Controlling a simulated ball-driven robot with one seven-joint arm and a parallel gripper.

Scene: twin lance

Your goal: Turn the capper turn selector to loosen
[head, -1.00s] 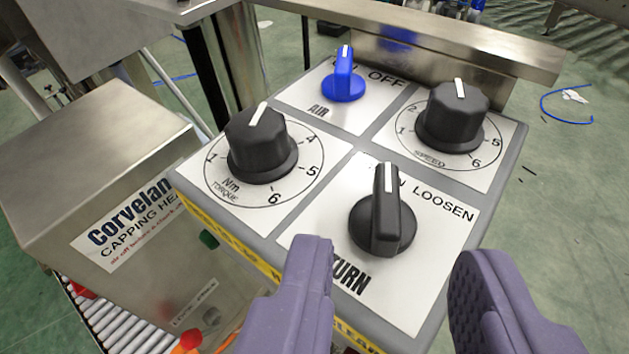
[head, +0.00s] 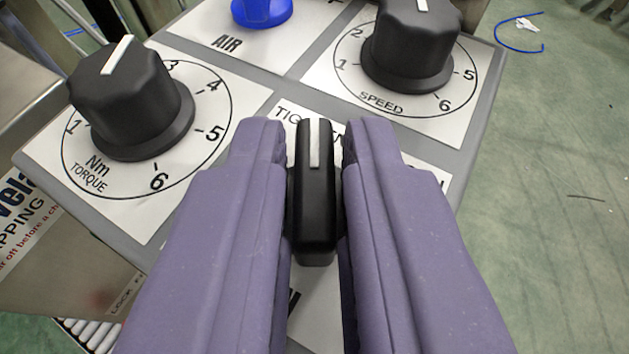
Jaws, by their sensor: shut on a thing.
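The turn selector (head: 316,200) is a black bar knob with a white line, on the near right plate of the control panel. Its white line points up the picture, towards the far side of the panel. My gripper (head: 315,165) is shut on the selector, with one purple finger on each side of the bar. The fingers hide most of the selector's plate (head: 318,308). Only part of the word "TIGHTEN" shows left of the knob, and the "LOOSEN" label is mostly covered by the right finger.
The black torque knob (head: 130,100) stands close to the left of my gripper. The black speed knob (head: 412,45) is beyond it to the right, and the blue air knob (head: 262,10) is at the top. Green floor (head: 560,200) lies right of the panel.

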